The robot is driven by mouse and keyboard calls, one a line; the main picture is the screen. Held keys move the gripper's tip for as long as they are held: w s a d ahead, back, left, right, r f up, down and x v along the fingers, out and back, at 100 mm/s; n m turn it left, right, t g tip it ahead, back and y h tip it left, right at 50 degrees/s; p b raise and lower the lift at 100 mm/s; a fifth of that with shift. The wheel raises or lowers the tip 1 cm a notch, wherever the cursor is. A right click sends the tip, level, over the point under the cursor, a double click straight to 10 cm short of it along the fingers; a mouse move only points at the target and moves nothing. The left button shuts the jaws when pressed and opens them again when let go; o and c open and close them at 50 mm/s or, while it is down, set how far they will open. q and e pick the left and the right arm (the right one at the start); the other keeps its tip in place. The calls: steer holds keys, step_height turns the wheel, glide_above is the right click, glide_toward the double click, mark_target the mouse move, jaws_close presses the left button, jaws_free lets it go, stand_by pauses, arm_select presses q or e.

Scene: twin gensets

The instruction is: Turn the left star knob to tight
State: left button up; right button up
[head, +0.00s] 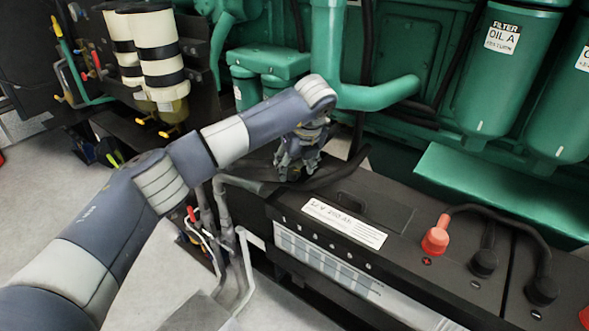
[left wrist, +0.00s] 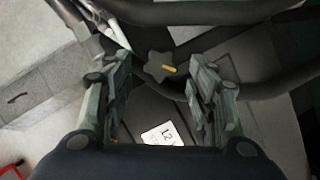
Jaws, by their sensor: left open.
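A dark star knob (left wrist: 157,66) with a yellow pointer mark shows in the left wrist view, above the middle of the picture. My left gripper (left wrist: 161,62) is open, with one finger on each side of the knob. I see no clear contact between fingers and knob. In the head view my left gripper (head: 297,160) points down beside the black battery's far left end. The knob cannot be made out there. My right gripper is not in view.
The black battery (head: 400,232) with a red terminal cap (head: 435,240) fills the lower right. Dark hoses (left wrist: 190,14) run close around the knob. Green oil filters (head: 500,75) and a green pipe (head: 375,93) stand behind. Grey floor (head: 40,190) is clear at left.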

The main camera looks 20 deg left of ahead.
arm_select(q)
steer(key=shift+x, duration=1.15)
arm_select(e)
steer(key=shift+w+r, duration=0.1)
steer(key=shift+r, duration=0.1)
arm_select(q)
steer(key=c, duration=1)
steer(key=shift+c, duration=0.2)
